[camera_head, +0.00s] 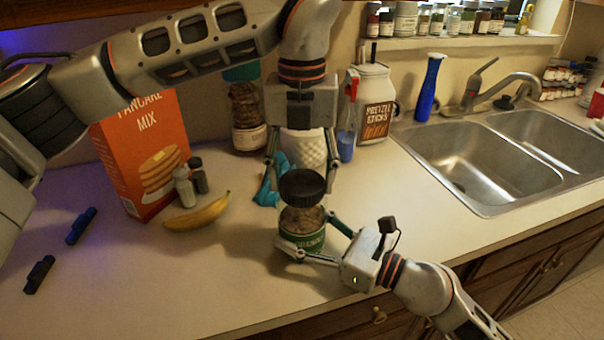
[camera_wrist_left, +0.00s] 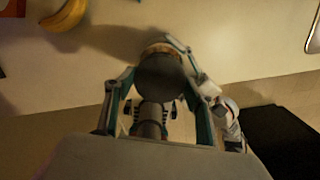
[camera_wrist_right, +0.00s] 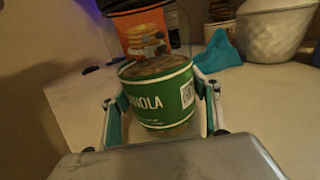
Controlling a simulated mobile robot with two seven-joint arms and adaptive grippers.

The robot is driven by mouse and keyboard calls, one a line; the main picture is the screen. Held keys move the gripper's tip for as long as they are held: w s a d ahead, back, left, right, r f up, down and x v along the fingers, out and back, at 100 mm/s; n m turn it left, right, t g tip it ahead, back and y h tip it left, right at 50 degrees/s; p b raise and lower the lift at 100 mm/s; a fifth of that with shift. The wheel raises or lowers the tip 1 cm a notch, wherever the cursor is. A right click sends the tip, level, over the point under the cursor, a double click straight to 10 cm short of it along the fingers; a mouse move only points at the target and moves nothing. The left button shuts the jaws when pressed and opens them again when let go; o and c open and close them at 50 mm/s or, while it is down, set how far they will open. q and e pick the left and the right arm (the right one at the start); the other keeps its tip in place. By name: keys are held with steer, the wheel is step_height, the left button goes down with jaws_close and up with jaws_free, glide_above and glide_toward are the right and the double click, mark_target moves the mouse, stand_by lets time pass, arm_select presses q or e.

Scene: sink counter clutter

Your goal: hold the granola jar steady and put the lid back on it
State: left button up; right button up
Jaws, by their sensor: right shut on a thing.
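The granola jar (camera_head: 303,240) has a green label and stands on the counter near the front edge. My right gripper (camera_head: 307,250) is shut on the jar low on its sides; the jar (camera_wrist_right: 158,95) fills the middle of the right wrist view, its top looking uncovered. The black lid (camera_head: 302,186) is over the jar's mouth, and its dark underside edge (camera_wrist_right: 128,5) shows higher up in the right wrist view. My left gripper (camera_head: 302,178) reaches down from above with its fingers on either side of the lid (camera_wrist_left: 160,75).
An orange pancake mix box (camera_head: 145,155), two shakers (camera_head: 190,183) and a banana (camera_head: 198,213) lie left. A teal cloth (camera_head: 267,190), white pot (camera_head: 303,148) and pretzel jar (camera_head: 374,105) stand behind. The sink (camera_head: 475,165) is right.

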arm_select(q)
steer(key=o, duration=1.3)
step_height(320, 180, up, 12)
arm_select(e)
steer(key=o, duration=2.3)
